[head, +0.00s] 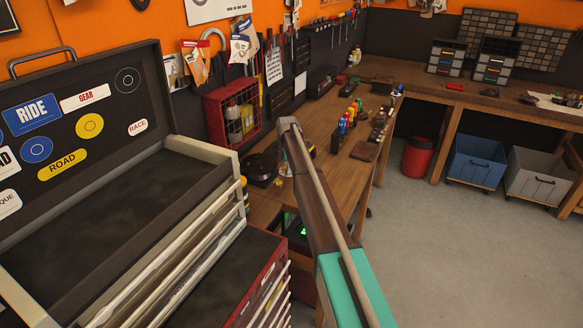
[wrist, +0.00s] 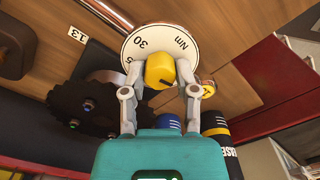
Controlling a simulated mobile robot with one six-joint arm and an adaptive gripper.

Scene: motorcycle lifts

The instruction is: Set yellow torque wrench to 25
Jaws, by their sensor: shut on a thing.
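In the wrist view a yellow knob (wrist: 160,70) stands in front of a round white dial (wrist: 135,45) marked "Nm", "30" and a partly hidden number ending in 5. A dark line shows on the knob's lower right face. My gripper (wrist: 160,62) is shut on the yellow knob, one finger on each side. The fingers and knob cover part of the dial, so I cannot tell which number the knob points to. In the head view my arm reaches over the wooden workbench (head: 330,165), and the gripper and dial cannot be made out there.
In the wrist view a black toothed disc (wrist: 85,108) lies close left of the gripper. In the head view an open tool chest (head: 100,210) stands left; floor (head: 480,255) is clear right.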

